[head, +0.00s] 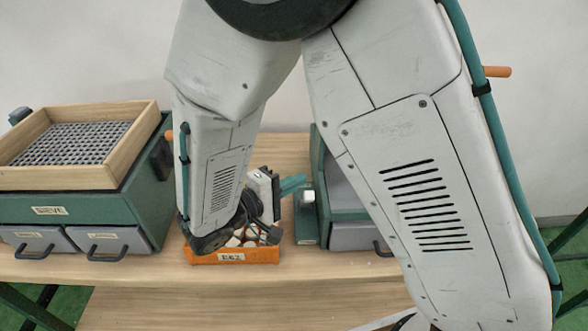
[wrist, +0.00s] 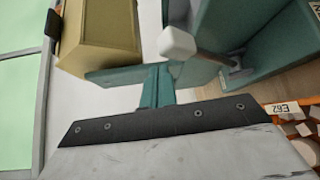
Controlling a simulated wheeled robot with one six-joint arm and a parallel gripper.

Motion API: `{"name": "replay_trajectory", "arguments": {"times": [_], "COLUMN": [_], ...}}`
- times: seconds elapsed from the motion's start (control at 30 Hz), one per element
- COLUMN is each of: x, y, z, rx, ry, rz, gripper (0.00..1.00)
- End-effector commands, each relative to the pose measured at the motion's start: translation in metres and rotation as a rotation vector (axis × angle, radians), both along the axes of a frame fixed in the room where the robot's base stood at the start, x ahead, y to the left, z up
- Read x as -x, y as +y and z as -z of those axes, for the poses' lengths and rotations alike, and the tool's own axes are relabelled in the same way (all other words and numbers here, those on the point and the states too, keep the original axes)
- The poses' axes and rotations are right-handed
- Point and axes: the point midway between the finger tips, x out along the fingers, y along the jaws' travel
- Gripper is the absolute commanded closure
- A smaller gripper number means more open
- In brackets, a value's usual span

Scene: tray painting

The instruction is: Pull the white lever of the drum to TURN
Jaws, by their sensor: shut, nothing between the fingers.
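The white lever's knob (head: 308,197) shows in the head view at the left side of the green drum machine (head: 318,160), on a small green base. In the wrist view the white knob (wrist: 177,43) sits on a metal rod that runs down to the right into a green housing. My gripper (head: 296,182) is shut and empty, just left of and above the knob in the head view. In the wrist view its teal fingers (wrist: 157,82) appear just below the knob; I cannot tell whether they touch it. Most of the drum is hidden behind my arm. No TURN marking is readable.
An orange bin (head: 205,257) labelled E62, holding pale pieces, stands below my gripper and also shows in the wrist view (wrist: 303,108). A green sieve unit (head: 150,205) with a wooden-framed tray (head: 140,140) stands at left. The wooden table's front strip (head: 130,275) is clear.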

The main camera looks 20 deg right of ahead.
Motion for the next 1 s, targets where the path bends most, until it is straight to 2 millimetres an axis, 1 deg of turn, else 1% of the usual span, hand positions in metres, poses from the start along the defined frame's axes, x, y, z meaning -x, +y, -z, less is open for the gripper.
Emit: {"name": "replay_trajectory", "arguments": {"times": [0.13, 0.4, 0.6, 1.0], "x": [0.011, 0.022, 0.026, 0.026], "y": [0.004, 0.006, 0.008, 0.007], "z": [0.006, 0.012, 0.015, 0.017], "rx": [0.001, 0.0, 0.0, 0.001], "ry": [0.003, 0.003, 0.007, 0.01], "rz": [-0.003, -0.001, -0.003, -0.005], "gripper": [1.0, 1.0, 1.0, 1.0]}}
